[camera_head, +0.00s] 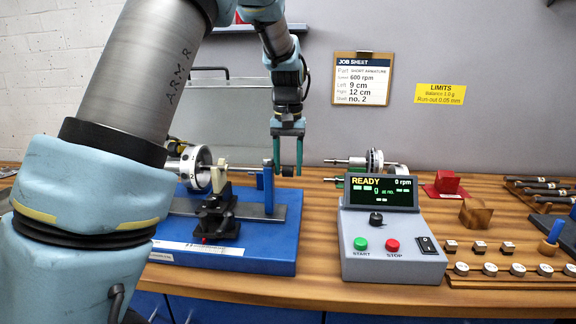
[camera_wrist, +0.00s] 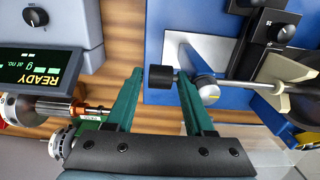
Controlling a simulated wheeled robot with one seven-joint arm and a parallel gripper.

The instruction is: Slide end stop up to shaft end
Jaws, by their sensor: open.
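The end stop is a blue upright (camera_head: 268,187) on the right part of the blue balancing stand. A black knob (camera_head: 287,171) sticks out on its right side; in the wrist view the knob (camera_wrist: 160,77) lies between my fingers. My gripper (camera_head: 288,160) is open, pointing down, its green fingers on either side of the knob with gaps visible. The thin steel shaft (camera_wrist: 240,86) runs toward the stop from the cream support (camera_head: 220,176). Whether stop and shaft end touch, I cannot tell.
The blue stand (camera_head: 270,250) sits left of the grey control box (camera_head: 393,245), whose display reads READY and 0 rpm. Another rotor (camera_head: 374,160) lies behind the box. A red block (camera_head: 446,182), wooden block and small weights stand at the right.

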